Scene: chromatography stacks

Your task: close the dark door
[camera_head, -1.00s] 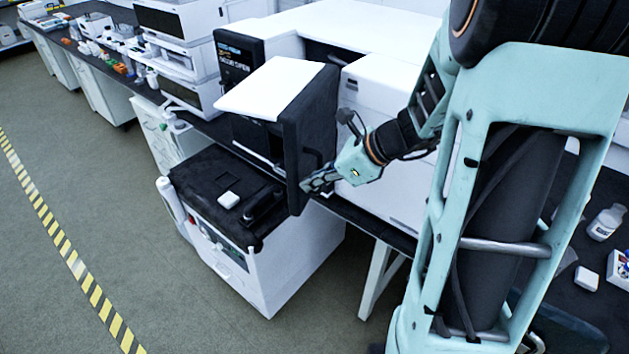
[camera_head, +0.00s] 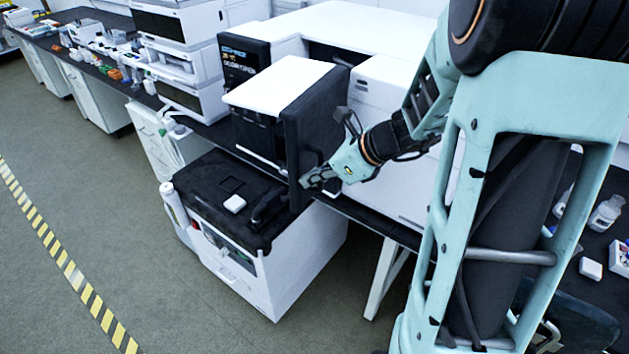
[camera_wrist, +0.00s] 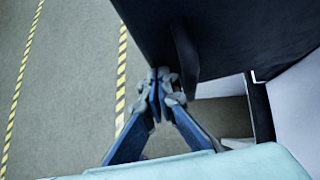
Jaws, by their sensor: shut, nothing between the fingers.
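The dark door (camera_head: 312,125) is a black panel on the right side of the white-topped instrument (camera_head: 275,85), and it carries a dark handle (camera_head: 309,160). My gripper (camera_head: 306,184) is shut and empty, at the door's lower part just below the handle. In the wrist view the fingertips (camera_wrist: 160,82) are at the edge of the dark door (camera_wrist: 150,30), left of the handle (camera_wrist: 185,50). I cannot tell whether they touch it.
A white cabinet unit (camera_head: 235,275) with a black top stands on the floor below the door. A white block (camera_head: 235,204) lies on it. White instruments crowd the bench to the left and right. The grey floor (camera_head: 110,190) is open at the left, with a yellow-black stripe (camera_head: 75,278).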

